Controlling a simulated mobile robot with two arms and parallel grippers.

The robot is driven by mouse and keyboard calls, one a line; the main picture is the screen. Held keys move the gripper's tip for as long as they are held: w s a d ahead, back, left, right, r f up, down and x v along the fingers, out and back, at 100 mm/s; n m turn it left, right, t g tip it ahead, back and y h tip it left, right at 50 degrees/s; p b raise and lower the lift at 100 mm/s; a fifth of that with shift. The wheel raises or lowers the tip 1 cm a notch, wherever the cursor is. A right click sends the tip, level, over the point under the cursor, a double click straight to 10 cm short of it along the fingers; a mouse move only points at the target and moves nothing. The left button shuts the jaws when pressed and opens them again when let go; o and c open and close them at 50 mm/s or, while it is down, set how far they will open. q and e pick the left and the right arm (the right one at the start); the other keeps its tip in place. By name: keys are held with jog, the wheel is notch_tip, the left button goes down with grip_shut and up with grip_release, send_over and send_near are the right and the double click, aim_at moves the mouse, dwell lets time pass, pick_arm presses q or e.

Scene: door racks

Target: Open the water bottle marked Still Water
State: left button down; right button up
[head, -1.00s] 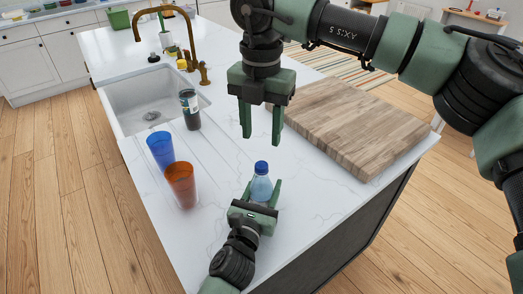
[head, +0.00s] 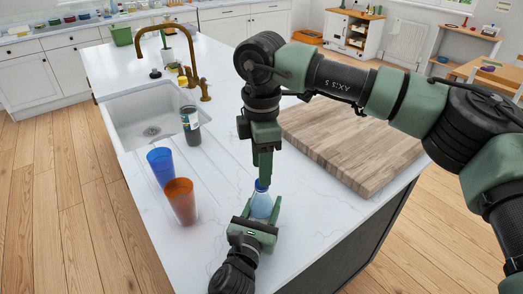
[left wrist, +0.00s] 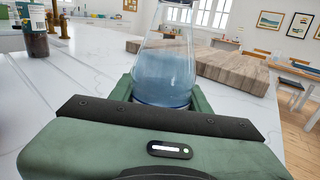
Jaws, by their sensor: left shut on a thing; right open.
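The water bottle (head: 261,206), clear with bluish water and a dark blue cap (head: 261,185), stands upright on the white counter. It also shows in the left wrist view (left wrist: 165,70), with its top cut off; I cannot read any marking. My left gripper (head: 262,209) is shut around the bottle's body, one finger on each side. My right gripper (head: 264,180) points straight down from above with its fingers at the cap, seen edge-on. It is open; whether it touches the cap is hard to tell.
A blue cup (head: 161,165) and an orange cup (head: 181,202) stand left of the bottle. A dark bottle with a label (head: 190,125) stands by the sink (head: 150,115). A wooden board (head: 350,145) lies to the right. The counter's front right is clear.

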jog(key=shift+f, duration=1.55)
jog(key=shift+c, duration=0.4)
